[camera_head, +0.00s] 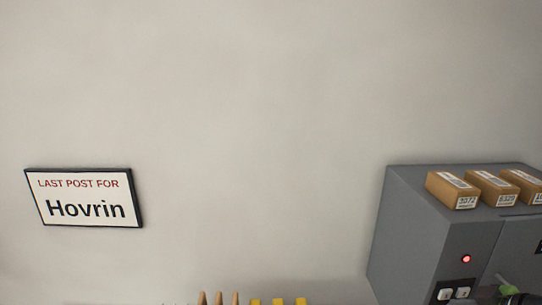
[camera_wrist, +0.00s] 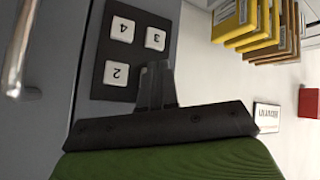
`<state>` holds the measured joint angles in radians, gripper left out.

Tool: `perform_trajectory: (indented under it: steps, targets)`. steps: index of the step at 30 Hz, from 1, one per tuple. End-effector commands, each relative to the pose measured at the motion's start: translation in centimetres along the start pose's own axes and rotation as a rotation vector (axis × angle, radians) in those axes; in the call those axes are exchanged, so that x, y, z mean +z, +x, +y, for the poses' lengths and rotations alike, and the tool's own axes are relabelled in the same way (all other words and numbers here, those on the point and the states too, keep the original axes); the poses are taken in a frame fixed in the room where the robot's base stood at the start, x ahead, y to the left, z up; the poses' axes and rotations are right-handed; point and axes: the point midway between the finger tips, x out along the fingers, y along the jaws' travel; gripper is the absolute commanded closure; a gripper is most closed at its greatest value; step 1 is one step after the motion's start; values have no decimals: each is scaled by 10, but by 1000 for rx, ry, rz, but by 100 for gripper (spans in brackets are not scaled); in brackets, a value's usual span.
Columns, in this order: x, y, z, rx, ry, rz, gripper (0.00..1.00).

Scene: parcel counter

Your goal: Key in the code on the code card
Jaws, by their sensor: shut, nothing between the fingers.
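The keypad, a dark panel with white keys, shows upside down in the wrist view (camera_wrist: 104,75). Its keys read 4 (camera_wrist: 122,29), 3 (camera_wrist: 155,39) and 2 (camera_wrist: 116,73); my fingers hide the spot beside the 2. In the head view, two keys of the keypad (camera_head: 455,291) show low on the grey cabinet (camera_head: 425,225). My gripper (camera_wrist: 156,72) is shut and empty, its tips in front of the keypad; whether they touch it I cannot tell. I see no card that I can read as the code card.
A red lamp (camera_head: 466,259) glows on the cabinet. Several labelled parcels (camera_head: 453,190) lie on its top. A wall sign (camera_head: 84,198) reads "LAST POST FOR Hovrin". Yellow and brown upright items (camera_wrist: 238,20) stand nearby in the wrist view. A metal handle (camera_wrist: 20,50) is at its left.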

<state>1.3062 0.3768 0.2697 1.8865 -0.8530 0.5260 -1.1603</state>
Motion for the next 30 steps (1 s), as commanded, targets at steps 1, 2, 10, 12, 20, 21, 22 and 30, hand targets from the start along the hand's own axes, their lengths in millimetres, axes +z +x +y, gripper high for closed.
perform_trajectory:
  steps: [1,2,10,12,20,21,22,30]
  targets:
    - [0,0,0,0,0,0,100]
    - [0,0,0,0,0,0,100]
    - [0,0,0,0,0,0,100]
    - [0,1,0,0,0,0,100]
    - [-5,6,5,0,-1,0,100]
    - [-5,6,5,0,0,0,100]
    - [-5,6,5,0,0,0,100]
    - [-5,7,5,0,0,0,100]
